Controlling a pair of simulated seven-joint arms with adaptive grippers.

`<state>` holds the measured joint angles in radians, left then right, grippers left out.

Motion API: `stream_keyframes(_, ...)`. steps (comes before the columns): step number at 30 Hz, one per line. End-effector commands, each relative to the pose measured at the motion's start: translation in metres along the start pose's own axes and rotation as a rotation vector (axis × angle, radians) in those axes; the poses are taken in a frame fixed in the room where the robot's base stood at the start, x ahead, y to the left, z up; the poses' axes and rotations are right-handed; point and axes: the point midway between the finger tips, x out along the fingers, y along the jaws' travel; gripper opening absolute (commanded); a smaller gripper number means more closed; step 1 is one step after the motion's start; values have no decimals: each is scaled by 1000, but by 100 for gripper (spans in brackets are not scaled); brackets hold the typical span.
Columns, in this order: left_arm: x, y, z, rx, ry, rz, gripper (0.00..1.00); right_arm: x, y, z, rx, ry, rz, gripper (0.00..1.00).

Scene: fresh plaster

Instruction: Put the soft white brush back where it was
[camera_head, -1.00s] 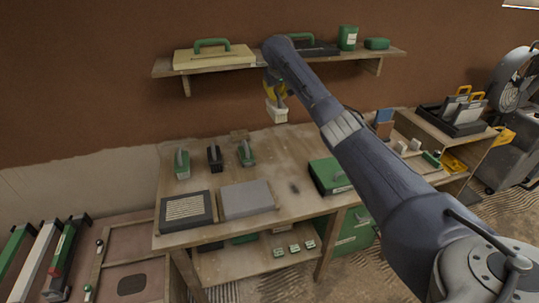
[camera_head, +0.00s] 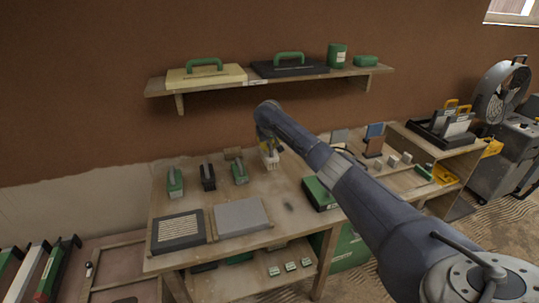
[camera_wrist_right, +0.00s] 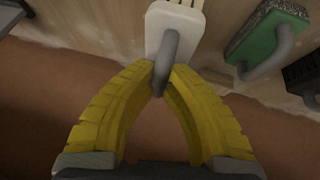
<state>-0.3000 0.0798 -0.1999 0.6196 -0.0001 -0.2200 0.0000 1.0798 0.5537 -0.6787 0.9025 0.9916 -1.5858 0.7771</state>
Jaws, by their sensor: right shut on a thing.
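The white brush (camera_head: 270,160) hangs below my right gripper (camera_head: 267,144) at the back of the workbench (camera_head: 278,190) in the head view. I cannot tell whether it touches the bench top. In the right wrist view, the yellow fingers of my right gripper (camera_wrist_right: 160,82) are shut on the grey loop handle of the white brush (camera_wrist_right: 178,28). Pale bristles show at its far edge. My forearm comes from the lower right and hides part of the bench. My left gripper is not in view.
Left of the brush stand a green float (camera_head: 239,174), a black tool (camera_head: 208,178) and another green float (camera_head: 175,184). A green box (camera_head: 318,193) is at right. The wall shelf (camera_head: 260,82) is above. The bench between the brush and the grey slab (camera_head: 240,216) is clear.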

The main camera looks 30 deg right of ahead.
Motion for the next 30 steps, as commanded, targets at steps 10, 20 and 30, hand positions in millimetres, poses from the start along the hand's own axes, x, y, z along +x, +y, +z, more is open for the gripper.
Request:
stream_keyframes(10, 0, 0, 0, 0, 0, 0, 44, 25, -6, 14, 0, -2, 2, 0)
stream_keyframes(20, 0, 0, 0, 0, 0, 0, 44, 40, -9, 22, 0, 1, 1, 0)
stream_keyframes(30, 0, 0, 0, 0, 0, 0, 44, 42, -9, 23, 0, 0, 0, 13)
